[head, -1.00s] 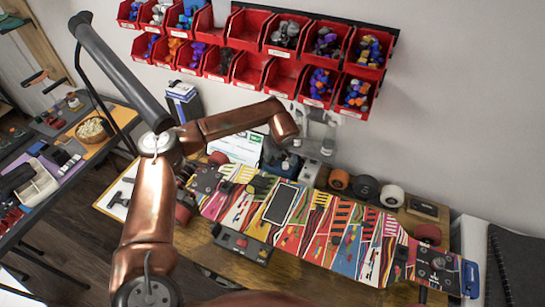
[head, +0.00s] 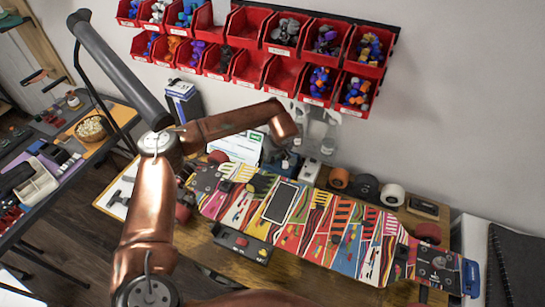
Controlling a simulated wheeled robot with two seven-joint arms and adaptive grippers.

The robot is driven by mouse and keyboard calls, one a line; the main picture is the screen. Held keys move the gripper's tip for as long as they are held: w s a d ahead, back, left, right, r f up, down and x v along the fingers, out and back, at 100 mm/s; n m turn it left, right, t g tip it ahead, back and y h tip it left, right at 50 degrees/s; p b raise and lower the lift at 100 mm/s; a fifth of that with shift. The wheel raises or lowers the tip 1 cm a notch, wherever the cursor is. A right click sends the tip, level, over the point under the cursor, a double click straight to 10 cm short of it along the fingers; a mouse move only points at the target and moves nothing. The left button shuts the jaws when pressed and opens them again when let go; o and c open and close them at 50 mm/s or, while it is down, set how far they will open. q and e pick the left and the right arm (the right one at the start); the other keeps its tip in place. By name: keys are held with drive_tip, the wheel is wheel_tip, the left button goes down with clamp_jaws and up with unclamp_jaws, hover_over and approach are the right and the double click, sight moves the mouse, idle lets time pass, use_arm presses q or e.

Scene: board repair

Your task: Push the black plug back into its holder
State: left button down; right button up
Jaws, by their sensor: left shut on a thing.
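My left arm reaches in from the left, and its wrist bends down above the back edge of a colourful patterned board. The left gripper (head: 278,157) is dark, small and partly hidden below the wrist. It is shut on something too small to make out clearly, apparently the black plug. A small black piece (head: 262,184) shows at the board's back edge, just below the gripper; I cannot tell whether they touch. I cannot make out the holder for certain. My right gripper is not in view.
The patterned board (head: 345,235) lies across the wooden bench, with a dark rectangular panel (head: 281,203) on it. A black box (head: 242,243) with a red part sits at its front edge. Several wheels (head: 366,187) stand behind it. Red bins (head: 285,32) hang on the wall.

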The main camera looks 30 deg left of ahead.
use_arm(q)
drive_tip(key=c, duration=1.8)
unclamp_jaws()
drive_tip(key=shift+o, duration=0.3)
drive_tip(key=shift+o, duration=0.4)
drive_tip(key=shift+o, duration=1)
drive_tip(key=shift+r, duration=0.3)
drive_tip(key=shift+r+p, duration=0.4)
drive_tip(key=shift+r, duration=0.35)
drive_tip(key=shift+r+p, duration=0.35)
drive_tip(key=shift+p, duration=0.05)
drive_tip(key=shift+r, duration=0.3)
